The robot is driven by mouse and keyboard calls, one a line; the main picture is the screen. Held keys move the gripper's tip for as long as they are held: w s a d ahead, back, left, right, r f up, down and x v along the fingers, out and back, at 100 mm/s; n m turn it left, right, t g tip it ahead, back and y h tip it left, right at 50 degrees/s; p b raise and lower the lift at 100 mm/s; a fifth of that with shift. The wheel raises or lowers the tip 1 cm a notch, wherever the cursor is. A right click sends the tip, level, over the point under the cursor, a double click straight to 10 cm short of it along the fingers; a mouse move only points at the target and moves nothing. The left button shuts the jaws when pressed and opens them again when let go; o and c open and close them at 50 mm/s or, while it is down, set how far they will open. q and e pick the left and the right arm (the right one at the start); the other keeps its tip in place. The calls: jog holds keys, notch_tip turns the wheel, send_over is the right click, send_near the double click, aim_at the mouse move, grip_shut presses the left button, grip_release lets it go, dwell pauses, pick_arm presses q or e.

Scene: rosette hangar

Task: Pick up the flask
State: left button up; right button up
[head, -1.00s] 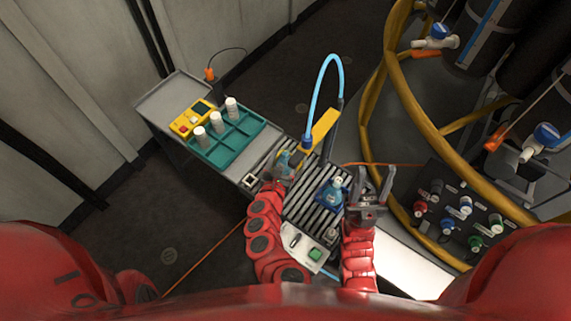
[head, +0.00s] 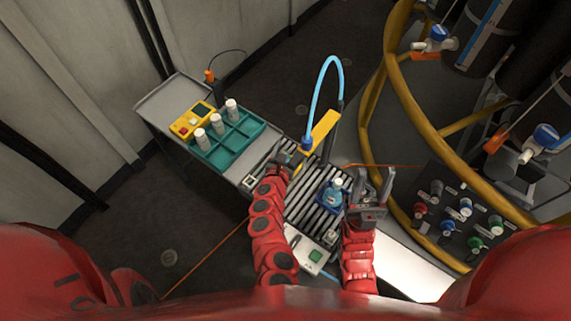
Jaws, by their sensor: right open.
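The flask (head: 330,198) is a small blue vessel with a pale top. It stands upright on the dark slatted rack of the bench, in the middle of the head view. My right gripper (head: 375,181) is open, just right of the flask, with its two fingers pointing away from me and nothing visible between them. My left gripper (head: 291,157) is up and left of the flask, close to the blue nozzle of the hose. Its fingers are small and dark here, so I cannot tell whether they are open or shut.
A light-blue hose (head: 320,95) arches over the bench beside a yellow bar (head: 325,127). A teal tray (head: 247,131) holds several white bottles, next to a yellow device (head: 187,124). A thick yellow pipe (head: 412,105) and a valve panel (head: 470,205) stand to the right.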

pick_arm(q)
grip_shut()
dwell(1.2)
